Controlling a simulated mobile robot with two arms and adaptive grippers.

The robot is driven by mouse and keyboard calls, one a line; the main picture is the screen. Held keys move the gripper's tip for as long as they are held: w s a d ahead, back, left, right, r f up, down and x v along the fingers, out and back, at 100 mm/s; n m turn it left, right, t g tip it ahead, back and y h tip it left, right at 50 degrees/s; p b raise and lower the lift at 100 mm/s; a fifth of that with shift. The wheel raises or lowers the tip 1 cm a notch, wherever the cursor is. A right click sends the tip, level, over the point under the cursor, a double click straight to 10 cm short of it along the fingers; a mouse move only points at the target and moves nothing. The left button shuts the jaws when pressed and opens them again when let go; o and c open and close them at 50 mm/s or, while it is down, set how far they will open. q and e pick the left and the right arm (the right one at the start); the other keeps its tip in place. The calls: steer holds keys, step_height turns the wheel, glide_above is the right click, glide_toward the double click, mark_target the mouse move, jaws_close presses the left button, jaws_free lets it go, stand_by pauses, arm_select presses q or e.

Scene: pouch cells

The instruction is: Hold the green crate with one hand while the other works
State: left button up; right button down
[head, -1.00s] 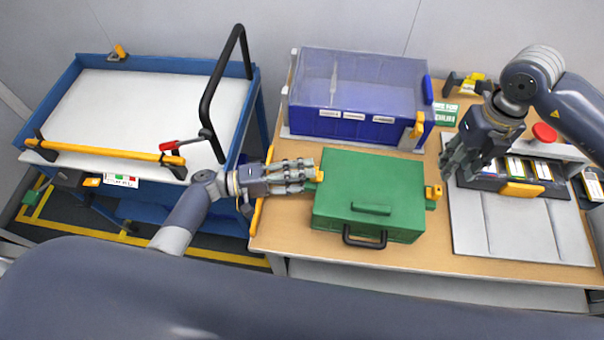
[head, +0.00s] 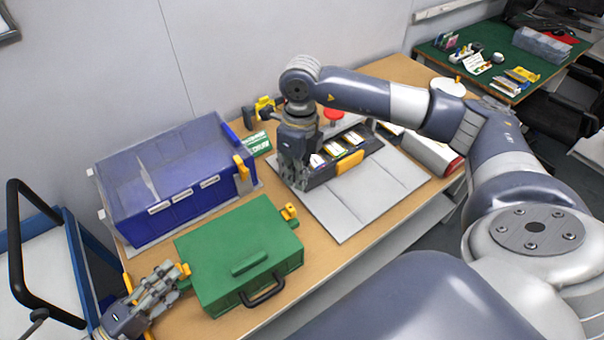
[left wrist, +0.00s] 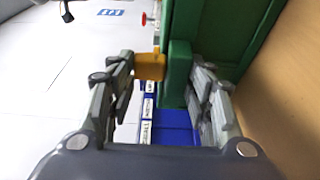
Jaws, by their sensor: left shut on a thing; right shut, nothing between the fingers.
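The green crate (head: 225,242) stands closed on the wooden table, with a black handle on its front and yellow latches at its sides. My left gripper (head: 172,277) is at the crate's left side and shut on its edge. In the left wrist view the green crate (left wrist: 178,75) has its edge and yellow latch between the fingers of the left gripper (left wrist: 172,98). My right gripper (head: 298,180) is shut and empty, over the left end of a dark rack (head: 318,172) of pouch cells. Its fingertips are partly hard to make out against the rack.
A blue bin (head: 165,188) with a clear lid stands behind the crate. A grey mat (head: 345,208) lies right of it, beside a red button (head: 333,114). A blue trolley (head: 78,265) stands at the left. A green table (head: 470,72) is at the far right.

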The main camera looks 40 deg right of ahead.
mark_target(294, 208)
steer(key=d+n+y, duration=0.3)
steer(key=d+n, duration=0.7)
steer(key=n, duration=0.2)
steer(key=shift+s+d+f+n, duration=0.15)
steer(key=shift+d+n, duration=0.1)
steer(key=shift+n, duration=0.05)
steer(key=a+f, duration=0.7)
steer(key=f, duration=0.2)
steer(key=shift+a+f, duration=0.15)
steer(key=shift+a, duration=0.25)
steer(key=shift+a, duration=1.45)
